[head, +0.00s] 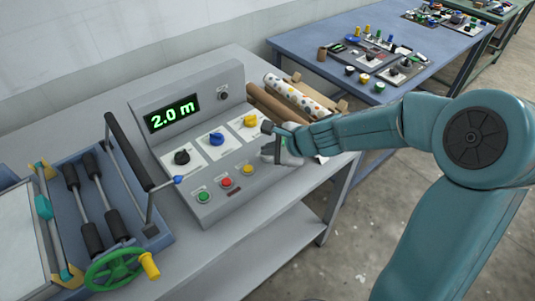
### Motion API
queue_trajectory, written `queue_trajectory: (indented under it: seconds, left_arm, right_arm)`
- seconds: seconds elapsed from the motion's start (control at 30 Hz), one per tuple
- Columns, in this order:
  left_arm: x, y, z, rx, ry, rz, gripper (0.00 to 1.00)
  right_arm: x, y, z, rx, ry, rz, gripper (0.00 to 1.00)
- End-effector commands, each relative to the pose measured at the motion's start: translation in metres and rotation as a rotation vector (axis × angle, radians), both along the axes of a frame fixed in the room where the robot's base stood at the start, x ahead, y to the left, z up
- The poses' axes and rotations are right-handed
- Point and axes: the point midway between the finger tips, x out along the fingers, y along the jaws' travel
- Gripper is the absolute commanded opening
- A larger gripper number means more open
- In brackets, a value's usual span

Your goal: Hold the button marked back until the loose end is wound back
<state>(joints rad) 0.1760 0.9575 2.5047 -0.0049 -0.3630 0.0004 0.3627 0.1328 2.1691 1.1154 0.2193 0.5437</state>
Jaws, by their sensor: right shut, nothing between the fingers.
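A grey console (190,112) carries a green display (173,113) reading "2.0 m". Its front row shows a green button (203,196), a red button (226,183) and a yellow button (248,170). Their labels are too small to read, so I cannot tell which is marked back. My right gripper (272,152) is shut and empty at the right end of this row, just right of the yellow button, hiding the panel there. I cannot tell whether it touches the panel. My left gripper is not in view.
Black (181,157), blue (216,138) and yellow (249,121) knobs sit above the buttons. A brown roll (275,106) lies beside the dotted one. A roller press with a green handwheel (115,268) stands left. A blue table (300,45) with several small parts stands behind.

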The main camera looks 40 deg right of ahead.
Motion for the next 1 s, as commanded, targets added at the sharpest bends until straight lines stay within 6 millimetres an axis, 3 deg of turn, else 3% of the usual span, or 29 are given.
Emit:
queue_trajectory:
  seconds: [0.17,0.57,1.0]
  left_arm:
    - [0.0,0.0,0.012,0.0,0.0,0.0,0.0]
    - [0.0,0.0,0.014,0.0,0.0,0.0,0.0]
    - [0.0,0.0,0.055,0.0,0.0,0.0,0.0]
  right_arm:
    - [0.0,0.0,0.013,-0.001,0.0,0.001,0.0]
    - [0.0,0.0,0.015,-0.001,-0.001,0.0,0.0]
    - [0.0,0.0,0.058,0.0,-0.001,0.0,0.0]
